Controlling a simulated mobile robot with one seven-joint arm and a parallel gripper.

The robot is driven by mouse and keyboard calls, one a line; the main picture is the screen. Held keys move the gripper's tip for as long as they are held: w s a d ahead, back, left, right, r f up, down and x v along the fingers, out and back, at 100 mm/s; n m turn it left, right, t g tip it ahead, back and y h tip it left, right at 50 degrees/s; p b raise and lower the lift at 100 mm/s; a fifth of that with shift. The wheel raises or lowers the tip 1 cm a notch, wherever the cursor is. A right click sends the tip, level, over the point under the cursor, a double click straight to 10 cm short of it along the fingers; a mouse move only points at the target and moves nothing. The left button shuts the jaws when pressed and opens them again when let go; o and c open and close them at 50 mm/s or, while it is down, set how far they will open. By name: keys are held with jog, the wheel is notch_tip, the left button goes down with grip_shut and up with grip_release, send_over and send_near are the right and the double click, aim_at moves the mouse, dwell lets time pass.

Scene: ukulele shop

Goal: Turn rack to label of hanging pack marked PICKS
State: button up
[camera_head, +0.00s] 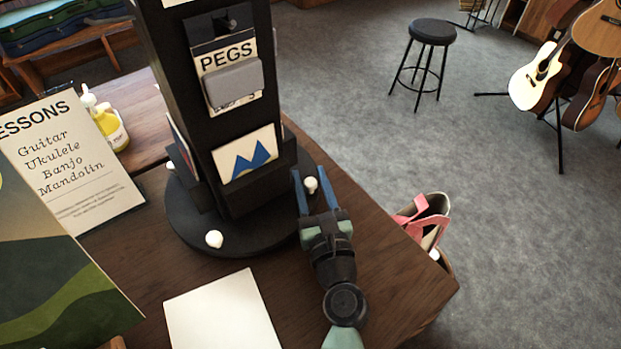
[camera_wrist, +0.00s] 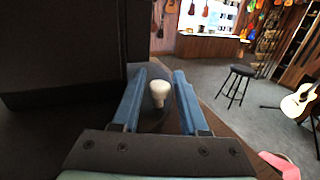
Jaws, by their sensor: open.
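A dark rotating rack (camera_head: 190,60) stands on a round black base (camera_head: 245,236) on the wooden table. The face toward the camera holds a hanging pack marked PEGS (camera_head: 228,72) and, below it, a card with blue peaks (camera_head: 246,157). No label reading PICKS shows. White knobs sit around the base rim, one at the front (camera_head: 214,239) and one at the right (camera_head: 311,185). My gripper (camera_head: 305,180) is open at the right of the base. In the wrist view a white knob (camera_wrist: 159,92) stands between the blue fingers, with gaps on both sides.
A LESSONS sign (camera_head: 75,160) and a yellow bottle (camera_head: 112,128) stand left of the rack. A blank white sheet (camera_head: 222,315) lies in front. A bag with pink ribbon (camera_head: 428,218) is by the table's right edge. A black stool (camera_head: 432,32) and guitars (camera_head: 541,75) stand beyond on open floor.

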grip_shut()
dwell(1.3)
